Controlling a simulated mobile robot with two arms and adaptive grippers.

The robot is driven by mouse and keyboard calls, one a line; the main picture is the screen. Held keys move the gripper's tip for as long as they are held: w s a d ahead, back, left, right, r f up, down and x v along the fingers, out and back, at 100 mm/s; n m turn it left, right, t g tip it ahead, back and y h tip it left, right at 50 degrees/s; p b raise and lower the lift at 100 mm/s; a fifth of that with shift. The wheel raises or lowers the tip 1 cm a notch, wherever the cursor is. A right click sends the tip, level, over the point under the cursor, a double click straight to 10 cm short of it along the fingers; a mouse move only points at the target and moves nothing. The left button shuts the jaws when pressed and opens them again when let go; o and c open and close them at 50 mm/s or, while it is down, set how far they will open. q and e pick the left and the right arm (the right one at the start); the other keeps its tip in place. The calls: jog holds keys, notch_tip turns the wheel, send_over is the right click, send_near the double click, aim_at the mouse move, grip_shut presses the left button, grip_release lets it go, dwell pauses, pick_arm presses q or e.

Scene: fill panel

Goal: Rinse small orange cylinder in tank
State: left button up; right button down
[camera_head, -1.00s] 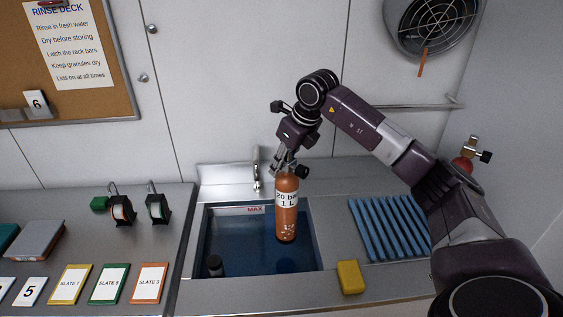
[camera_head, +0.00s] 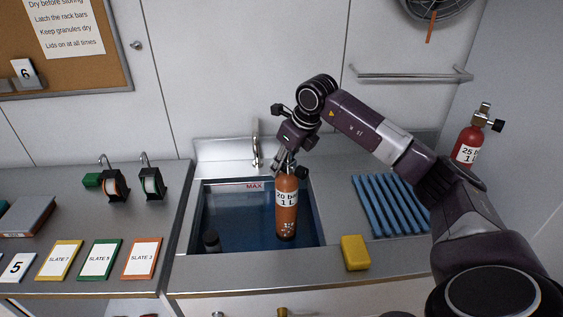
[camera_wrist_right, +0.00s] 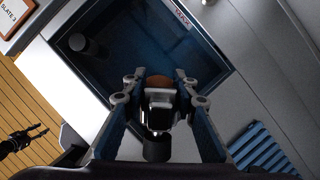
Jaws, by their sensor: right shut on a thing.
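The small orange cylinder (camera_head: 286,207) has a white label reading 20 and 1 L. I cannot tell how deep the cylinder's lower end sits in the water. My right gripper (camera_head: 286,168) is shut on the cylinder's top valve. In the wrist view the fingers (camera_wrist_right: 158,100) flank the valve, with the orange body (camera_wrist_right: 159,82) mostly hidden beyond.
A dark small object (camera_head: 211,241) stands in the tank's left front corner. A faucet (camera_head: 256,150) rises behind. A yellow sponge (camera_head: 355,252) lies right of the tank's front, near a blue ribbed rack (camera_head: 390,205). A red cylinder (camera_head: 468,145) stands at far right.

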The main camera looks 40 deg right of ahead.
jog(key=shift+w+f+b, duration=0.15)
jog(key=shift+f+b, duration=2.65)
jog(key=shift+f, duration=1.35)
jog(key=shift+s+d, duration=0.35)
jog(key=shift+d, duration=0.2)
jog(key=shift+s+d, duration=0.3)
jog(key=shift+d, duration=0.2)
jog(key=shift+w+a, duration=0.35)
jog(key=shift+a, duration=0.2)
jog(key=shift+w+a, duration=0.3)
jog(key=shift+a, duration=0.2)
jog(key=shift+s+d, duration=0.35)
jog(key=shift+d, duration=0.2)
jog(key=shift+s+d, duration=0.3)
jog(key=shift+d, duration=0.2)
jog(key=shift+w+a, duration=0.35)
jog(key=shift+a, duration=0.2)
jog(key=shift+w+a, duration=0.3)
jog(key=shift+a, duration=0.2)
